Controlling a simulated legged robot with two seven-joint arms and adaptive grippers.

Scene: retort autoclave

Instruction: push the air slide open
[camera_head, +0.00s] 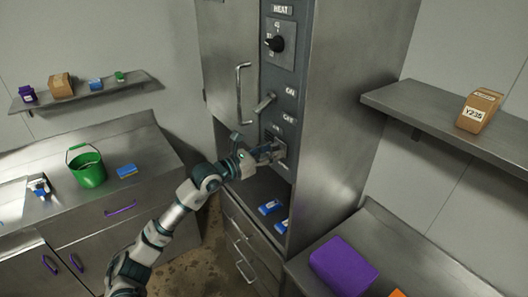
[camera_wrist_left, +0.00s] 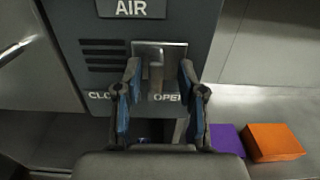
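The air slide is a shiny metal plate with an upright tab (camera_wrist_left: 156,74), below the AIR label (camera_wrist_left: 131,8) in the left wrist view. The plate sits at the right, above the word OPEN; dark vent slots (camera_wrist_left: 104,55) show uncovered to its left. In the head view the slide (camera_head: 281,156) is low on the control panel, partly behind my gripper. My left gripper (camera_head: 268,152) is at the slide. In the wrist view its fingers (camera_wrist_left: 159,72) are apart, one on each side of the tab, with visible gaps. Contact cannot be told. My right gripper is not in view.
Above the slide are a lever (camera_head: 264,103), a black heat knob (camera_head: 275,44) and a door handle (camera_head: 243,93). Blue-and-white packs (camera_head: 271,207) lie in the opening below. A purple box (camera_head: 343,266) stands on the right counter, a green bucket (camera_head: 87,167) on the left one.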

